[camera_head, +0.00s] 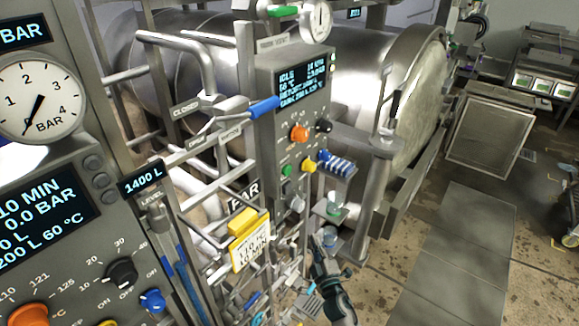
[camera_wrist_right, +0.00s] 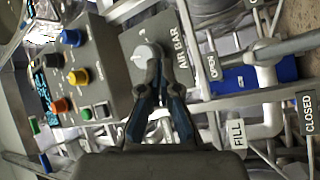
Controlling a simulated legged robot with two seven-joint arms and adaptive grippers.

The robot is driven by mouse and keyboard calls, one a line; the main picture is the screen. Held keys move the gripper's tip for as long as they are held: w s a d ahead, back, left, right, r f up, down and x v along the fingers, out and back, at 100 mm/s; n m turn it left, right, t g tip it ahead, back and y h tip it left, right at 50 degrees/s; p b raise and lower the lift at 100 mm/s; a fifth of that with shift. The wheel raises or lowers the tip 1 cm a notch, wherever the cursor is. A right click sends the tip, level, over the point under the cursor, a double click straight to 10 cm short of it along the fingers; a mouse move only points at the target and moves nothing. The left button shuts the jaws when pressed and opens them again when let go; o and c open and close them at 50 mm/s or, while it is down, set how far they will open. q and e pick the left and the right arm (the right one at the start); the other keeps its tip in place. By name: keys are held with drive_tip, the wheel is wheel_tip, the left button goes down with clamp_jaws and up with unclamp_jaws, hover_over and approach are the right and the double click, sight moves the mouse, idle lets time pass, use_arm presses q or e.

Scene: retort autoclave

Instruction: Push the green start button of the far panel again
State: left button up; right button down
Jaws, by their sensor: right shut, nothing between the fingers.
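The far panel (camera_head: 262,88) stands in the middle of the head view with a lit display reading IDLE. Its green button (camera_head: 287,170) sits low on the panel, left of a yellow knob (camera_head: 308,165) and below an orange knob (camera_head: 299,133). My right gripper (camera_head: 321,243) is below and to the right of that button, apart from it. In the wrist view the right gripper (camera_wrist_right: 163,57) is shut and empty in front of the AIR BAR plate (camera_wrist_right: 181,28). A knobbed panel (camera_wrist_right: 98,55) shows on the left there. My left gripper is not in view.
The near panel (camera_head: 60,165) with a gauge fills the left. Pipes, a blue-handled valve (camera_head: 264,107) and a yellow tag (camera_head: 243,240) crowd the space between the panels. A steel vessel (camera_head: 330,60) lies behind. Open floor (camera_head: 440,265) is at the right.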

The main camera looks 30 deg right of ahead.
sight(287, 170)
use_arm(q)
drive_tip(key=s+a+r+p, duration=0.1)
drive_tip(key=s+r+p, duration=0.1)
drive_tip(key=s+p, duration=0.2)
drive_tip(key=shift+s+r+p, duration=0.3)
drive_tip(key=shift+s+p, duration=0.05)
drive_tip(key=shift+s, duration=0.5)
use_arm(e)
drive_tip(key=s+r+n+t+y, duration=0.1)
drive_tip(key=r+n+t, duration=0.1)
drive_tip(key=r, duration=0.6)
drive_tip(key=s+a+r+n+t+y, duration=0.1)
drive_tip(key=s+r+n+t+y, duration=0.1)
drive_tip(key=r+n, duration=0.3)
drive_tip(key=s+r+n+t+y, duration=0.2)
drive_tip(key=r+n, duration=0.1)
drive_tip(key=r, duration=1)
drive_tip(key=shift+s+a+r+n, duration=0.15)
drive_tip(key=shift+s+r+n, duration=0.1)
drive_tip(key=shift+n, duration=0.05)
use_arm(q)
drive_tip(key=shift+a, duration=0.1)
use_arm(e)
drive_tip(key=shift+w, duration=0.1)
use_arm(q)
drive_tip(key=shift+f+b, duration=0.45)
use_arm(e)
drive_tip(key=w+a, duration=0.3)
drive_tip(key=w, duration=0.5)
drive_tip(key=shift+a, duration=0.2)
